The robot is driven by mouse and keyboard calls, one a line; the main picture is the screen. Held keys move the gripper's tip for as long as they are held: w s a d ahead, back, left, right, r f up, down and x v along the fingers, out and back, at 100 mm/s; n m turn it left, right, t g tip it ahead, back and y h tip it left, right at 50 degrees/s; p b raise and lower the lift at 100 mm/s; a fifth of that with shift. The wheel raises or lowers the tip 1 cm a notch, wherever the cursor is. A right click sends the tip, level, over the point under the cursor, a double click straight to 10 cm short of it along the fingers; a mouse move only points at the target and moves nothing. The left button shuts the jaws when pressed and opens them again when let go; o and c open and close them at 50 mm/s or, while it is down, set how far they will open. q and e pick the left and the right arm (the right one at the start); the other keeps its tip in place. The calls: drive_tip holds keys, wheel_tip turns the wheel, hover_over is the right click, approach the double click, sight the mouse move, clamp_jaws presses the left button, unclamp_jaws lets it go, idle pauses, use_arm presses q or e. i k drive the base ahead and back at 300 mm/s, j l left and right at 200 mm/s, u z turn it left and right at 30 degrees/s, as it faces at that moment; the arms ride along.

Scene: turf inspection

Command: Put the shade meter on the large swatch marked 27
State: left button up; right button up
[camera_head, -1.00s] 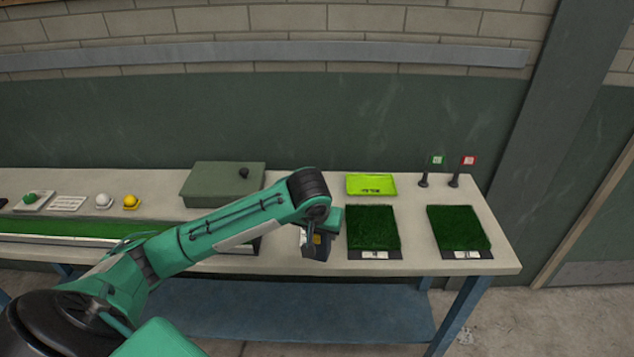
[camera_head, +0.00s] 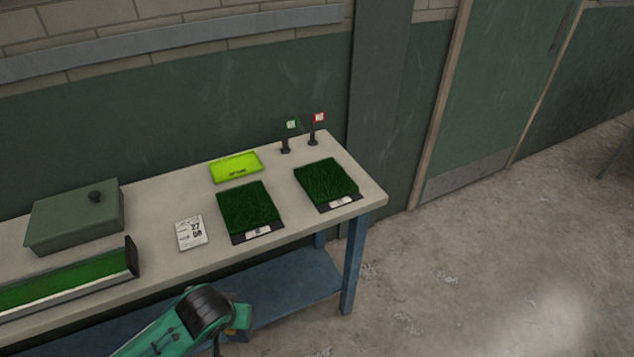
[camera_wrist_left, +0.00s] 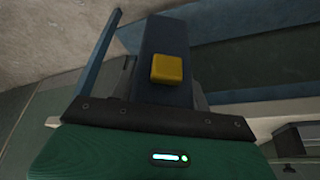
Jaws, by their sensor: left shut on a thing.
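The shade meter (camera_wrist_left: 166,42) is a dark block with a yellow button in the left wrist view. My left gripper (camera_wrist_left: 165,95) is shut on it. In the head view my left arm is low, by the table's front edge, and the meter is mostly hidden there. Two large dark green turf swatches lie on the table: a left one (camera_head: 249,205) and a right one (camera_head: 326,184). Their front labels are too small to read. A white card (camera_head: 191,233) left of them shows 27 and another number. My right gripper is not in view.
A lime tray (camera_head: 236,167) lies behind the left swatch. Green and red flags (camera_head: 291,125) (camera_head: 319,118) stand at the back right. A green lidded box (camera_head: 75,217) and a long turf trough (camera_head: 65,282) are at left. The table's right end has a small bare strip.

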sight(326, 176)
drive_tip(key=i+l+u, duration=0.15)
drive_tip(key=l, duration=0.25)
drive_tip(key=i+l+u, duration=0.2)
drive_tip(key=l, duration=0.15)
drive_tip(key=l+u, duration=0.15)
drive_tip(key=l, duration=0.25)
drive_tip(key=i+l+u, duration=0.2)
drive_tip(key=l, duration=0.25)
drive_tip(key=k, duration=0.1)
